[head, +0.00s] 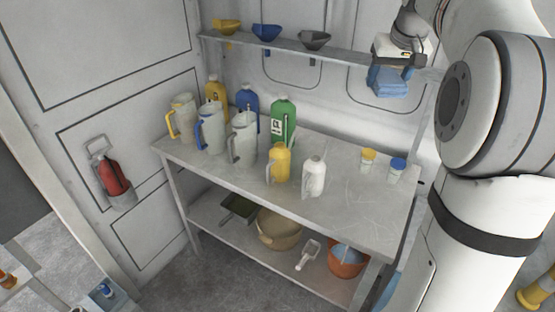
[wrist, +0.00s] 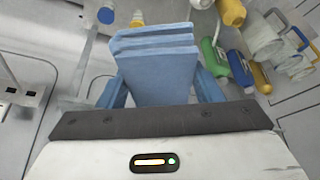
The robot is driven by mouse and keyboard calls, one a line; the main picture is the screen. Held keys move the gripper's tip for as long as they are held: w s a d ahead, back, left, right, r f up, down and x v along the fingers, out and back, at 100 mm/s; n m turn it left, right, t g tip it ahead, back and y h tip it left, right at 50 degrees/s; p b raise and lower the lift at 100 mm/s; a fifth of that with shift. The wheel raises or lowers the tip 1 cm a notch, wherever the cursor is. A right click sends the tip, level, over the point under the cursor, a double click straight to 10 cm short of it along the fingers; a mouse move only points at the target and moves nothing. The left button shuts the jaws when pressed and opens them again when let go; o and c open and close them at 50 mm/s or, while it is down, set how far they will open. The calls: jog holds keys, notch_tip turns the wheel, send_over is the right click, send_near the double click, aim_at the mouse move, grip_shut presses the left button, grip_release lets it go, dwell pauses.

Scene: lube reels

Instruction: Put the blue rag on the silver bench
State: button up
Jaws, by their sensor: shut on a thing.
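The blue rag (head: 388,84) is a folded light-blue cloth held in my gripper (head: 398,64) at the upper right of the head view. In the wrist view the rag (wrist: 158,62) fills the middle, between the two blue fingers of my gripper (wrist: 160,92). My gripper is shut on it. The silver bench (head: 340,208) is a grey metal table in the middle of the head view. The rag is apart from the bench top, in the air near the upper shelf at its back.
Several jugs and bottles, among them a green bottle (head: 284,122), stand on the left and middle of the bench. A white bottle (head: 314,177) is near the front. Two small jars, yellow-lidded (head: 368,160) and blue-lidded (head: 397,169), stand at right. A shelf (head: 345,57) with funnels runs along the back.

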notch_tip(320, 180, down, 19)
jog(key=d+m+b, duration=0.1)
jog(key=d+b, duration=0.1)
jog(key=b, duration=0.4)
send_over(365, 212)
jog(key=s, duration=0.1)
notch_tip(365, 212, down, 14)
jog(key=shift+m+h, duration=0.4)
notch_tip(365, 212, down, 10)
jog(key=shift+s+a+r+p, duration=0.1)
jog(key=shift+s+a+p, duration=0.05)
jog(key=shift+p, duration=0.2)
jog(key=o, duration=1)
jog(key=shift+c, duration=0.2)
